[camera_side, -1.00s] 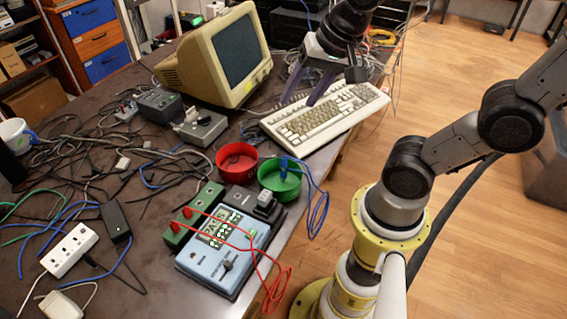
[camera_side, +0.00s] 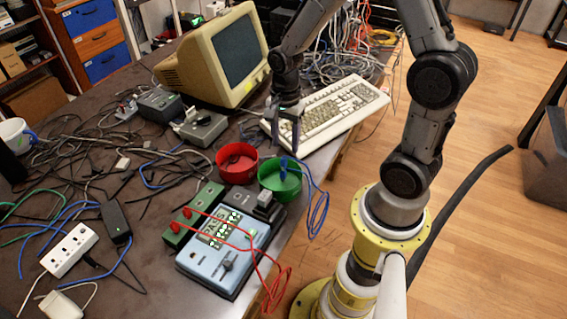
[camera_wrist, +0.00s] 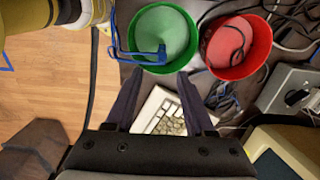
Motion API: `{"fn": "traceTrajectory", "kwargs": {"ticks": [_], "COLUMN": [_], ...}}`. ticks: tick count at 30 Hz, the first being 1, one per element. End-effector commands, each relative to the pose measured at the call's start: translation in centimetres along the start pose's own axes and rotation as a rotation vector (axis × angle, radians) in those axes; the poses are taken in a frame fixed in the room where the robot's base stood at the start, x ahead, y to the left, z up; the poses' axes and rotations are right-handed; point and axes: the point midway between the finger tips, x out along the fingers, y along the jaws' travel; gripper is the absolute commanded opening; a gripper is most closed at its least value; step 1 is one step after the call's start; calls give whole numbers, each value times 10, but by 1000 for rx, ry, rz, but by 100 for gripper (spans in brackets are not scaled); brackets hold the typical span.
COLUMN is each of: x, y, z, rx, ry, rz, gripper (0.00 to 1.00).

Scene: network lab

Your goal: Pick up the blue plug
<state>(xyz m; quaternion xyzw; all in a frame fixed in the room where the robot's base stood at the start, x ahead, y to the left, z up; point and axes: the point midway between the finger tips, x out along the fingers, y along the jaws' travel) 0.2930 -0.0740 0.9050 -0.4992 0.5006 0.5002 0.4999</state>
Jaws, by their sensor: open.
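The blue plug (camera_side: 284,167) sits in the green bowl (camera_side: 289,196) near the table's right edge, with its blue cable looping over the rim to the right. In the wrist view the plug (camera_wrist: 154,56) lies in the lower part of the bowl's mouth, its cable running left. My gripper (camera_side: 285,143) is open and empty, fingers pointing down, above and just behind the green bowl. In the wrist view the plug is beyond the fingertips (camera_wrist: 159,76), roughly between them, with a clear gap.
A red bowl (camera_side: 237,178) stands left of the green one. The cream keyboard (camera_side: 330,116) and monitor (camera_side: 212,55) are behind. A blue meter (camera_side: 222,262) with red leads is in front. Loose cables (camera_side: 95,150) cover the table's left side.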

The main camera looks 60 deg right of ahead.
Motion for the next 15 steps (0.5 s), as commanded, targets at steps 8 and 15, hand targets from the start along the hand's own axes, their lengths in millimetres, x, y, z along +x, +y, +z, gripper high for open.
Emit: {"fn": "traceTrajectory", "kwargs": {"ticks": [8,15], "x": [23,55], "y": [0,-2], "z": [1,6], "rx": [-1,-2], "ry": [0,-1], "rz": [1,4], "gripper": [54,54]}}
